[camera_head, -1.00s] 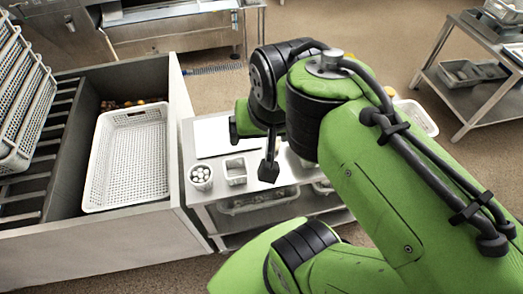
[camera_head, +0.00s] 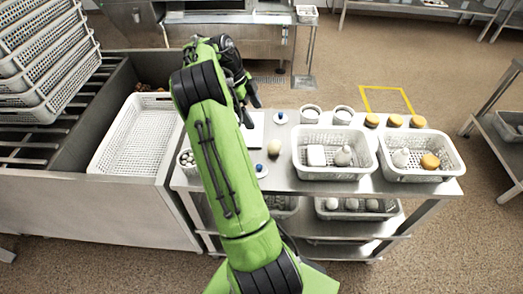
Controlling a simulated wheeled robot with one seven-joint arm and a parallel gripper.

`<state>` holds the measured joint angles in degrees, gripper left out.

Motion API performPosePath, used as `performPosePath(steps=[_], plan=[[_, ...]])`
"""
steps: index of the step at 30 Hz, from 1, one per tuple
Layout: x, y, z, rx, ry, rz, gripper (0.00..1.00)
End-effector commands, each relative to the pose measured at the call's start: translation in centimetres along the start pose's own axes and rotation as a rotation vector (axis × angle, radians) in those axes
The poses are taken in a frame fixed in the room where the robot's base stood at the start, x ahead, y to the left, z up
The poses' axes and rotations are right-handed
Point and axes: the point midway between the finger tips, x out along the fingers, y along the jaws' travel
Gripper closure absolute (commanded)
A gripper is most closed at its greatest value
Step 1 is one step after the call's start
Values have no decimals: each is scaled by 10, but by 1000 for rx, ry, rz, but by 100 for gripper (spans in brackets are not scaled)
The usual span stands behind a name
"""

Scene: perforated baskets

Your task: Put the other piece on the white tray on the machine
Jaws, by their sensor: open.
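The white perforated tray (camera_head: 137,138) lies on the machine at the left. Its inside looks empty where I see it; my arm covers its right edge. My gripper (camera_head: 247,108) is dark and partly hidden behind my green arm, over the back left of the steel table, right of the tray. I see nothing held in it. I cannot tell which thing is the other piece. A white basket (camera_head: 335,173) on the table holds a white block (camera_head: 316,155) and a pale rounded piece (camera_head: 343,157). A second basket (camera_head: 420,176) holds a pale piece (camera_head: 401,158) and an orange piece (camera_head: 430,162).
Stacked baskets (camera_head: 45,60) stand at the far left on the machine. Two white cups (camera_head: 310,114), several orange-topped jars (camera_head: 395,121), a pale round item (camera_head: 274,148) and blue-knobbed discs (camera_head: 261,170) stand on the steel table. A lower shelf holds another basket (camera_head: 358,215).

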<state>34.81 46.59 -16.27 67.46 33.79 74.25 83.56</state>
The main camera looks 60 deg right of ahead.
Motion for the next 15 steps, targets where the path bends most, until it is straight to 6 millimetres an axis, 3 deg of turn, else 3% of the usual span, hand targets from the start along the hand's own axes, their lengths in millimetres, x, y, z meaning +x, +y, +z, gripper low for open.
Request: performPosePath(steps=[9,15], plan=[[77,1,0,-5,0,5,11],[103,0,0,-7,-1,1,11]])
